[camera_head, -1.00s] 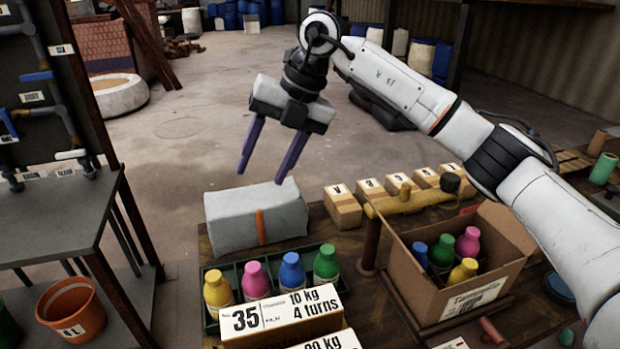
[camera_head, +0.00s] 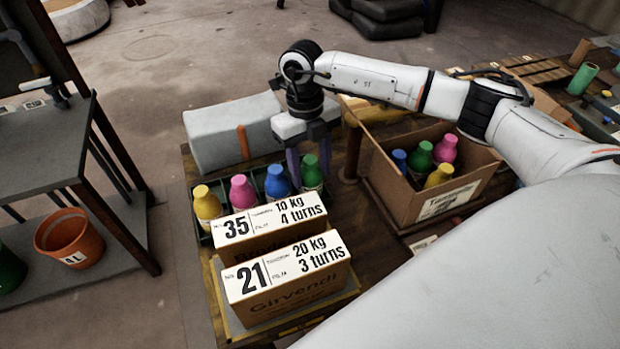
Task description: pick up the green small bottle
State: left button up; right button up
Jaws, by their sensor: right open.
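A green small bottle (camera_head: 312,178) stands at the right end of a row in a dark green crate (camera_head: 259,179), beside a blue bottle (camera_head: 278,183). My right gripper (camera_head: 309,165) is directly above it, pointing down and open. Its purple fingers show on the left and right of the green cap; I cannot tell whether they reach fully around it. Another green bottle (camera_head: 420,158) stands in the open cardboard box (camera_head: 408,207) to the right. My left gripper is not in view.
Pink (camera_head: 243,193) and yellow (camera_head: 207,205) bottles share the crate. Labelled boxes, 35 (camera_head: 262,238) and 21 (camera_head: 290,285), stand in front of it. A grey block (camera_head: 220,135) lies behind. The cardboard box also holds blue, pink and yellow bottles.

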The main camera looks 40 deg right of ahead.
jog(key=shift+s+f, duration=0.1)
jog(key=shift+f, duration=0.7)
jog(key=c, duration=0.9)
jog(key=shift+r, duration=0.15)
